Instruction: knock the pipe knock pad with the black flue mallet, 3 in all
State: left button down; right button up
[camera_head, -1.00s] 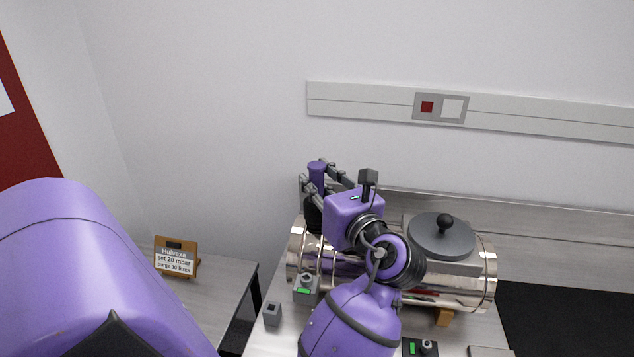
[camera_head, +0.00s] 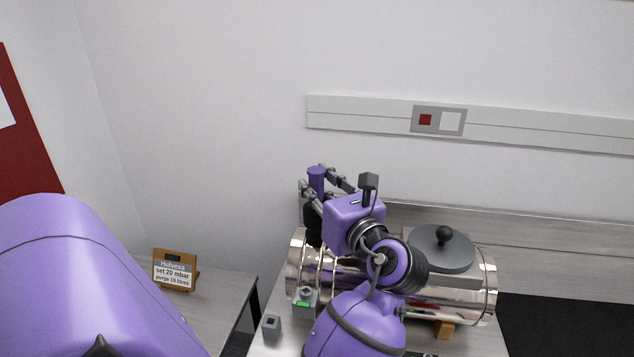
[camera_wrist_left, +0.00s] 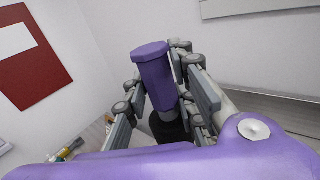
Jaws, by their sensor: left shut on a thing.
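My left gripper (camera_head: 317,190) is shut on the black flue mallet, seen by its purple handle (camera_head: 316,177). The dark head (camera_head: 312,222) hangs below the fingers, near the left end of the shiny steel cylinder. In the left wrist view the purple handle (camera_wrist_left: 154,72) stands between the fingers of the left gripper (camera_wrist_left: 166,98), with the black head (camera_wrist_left: 168,128) below, partly hidden. I cannot tell whether the head touches anything. I cannot make out the pipe knock pad; my arm and gripper cover part of the cylinder. My right gripper is not in view.
The steel cylinder (camera_head: 470,303) lies across the bench, with a grey knobbed lid (camera_head: 441,250) on top. A small device with a green display (camera_head: 304,301) and a grey block (camera_head: 271,327) stand in front. A sign (camera_head: 175,269) stands on the left table.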

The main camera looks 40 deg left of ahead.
aim_at(321, 177)
pick_arm(q)
jog(key=shift+f, duration=0.95)
jog(key=shift+r, duration=2.65)
jog(key=shift+d+f, duration=0.1)
